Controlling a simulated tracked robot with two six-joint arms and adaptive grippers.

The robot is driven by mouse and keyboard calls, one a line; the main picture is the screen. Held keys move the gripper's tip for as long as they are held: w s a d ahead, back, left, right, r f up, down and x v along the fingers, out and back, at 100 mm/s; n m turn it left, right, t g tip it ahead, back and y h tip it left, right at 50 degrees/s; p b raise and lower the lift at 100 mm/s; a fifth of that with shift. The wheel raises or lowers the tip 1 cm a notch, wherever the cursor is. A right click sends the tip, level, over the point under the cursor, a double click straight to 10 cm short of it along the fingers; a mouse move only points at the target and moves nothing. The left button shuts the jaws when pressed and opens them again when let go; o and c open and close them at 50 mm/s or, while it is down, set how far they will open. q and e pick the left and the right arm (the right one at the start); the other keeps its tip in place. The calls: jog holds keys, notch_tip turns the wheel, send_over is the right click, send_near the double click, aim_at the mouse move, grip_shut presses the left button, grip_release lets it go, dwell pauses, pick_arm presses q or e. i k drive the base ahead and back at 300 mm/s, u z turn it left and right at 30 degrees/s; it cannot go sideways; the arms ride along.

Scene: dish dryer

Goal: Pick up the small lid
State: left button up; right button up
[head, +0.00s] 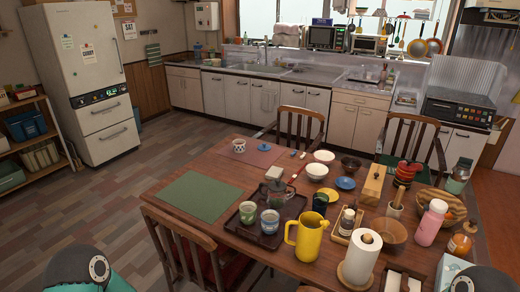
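A small blue round piece (264,147) that looks like a lid lies on the brown placemat (258,156) at the table's far left, to the right of a white patterned cup (239,146). I cannot tell for sure which is the small lid. Parts of my arms show at the bottom left and bottom right corners. Neither gripper is in view, and both blue pieces are untouched.
The wooden table holds a green placemat (200,195), a dark tray (268,240) with cups and a glass pot, a yellow jug (306,238), a paper roll (361,257) and a pink bottle (431,223). Chairs surround it. The green placemat is bare.

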aim_at(264, 147)
jog(key=z, duration=0.05)
jog(key=i, duration=0.15)
jog(key=u, duration=1.7)
jog(key=i, duration=5.3)
jog(key=z, duration=0.1)
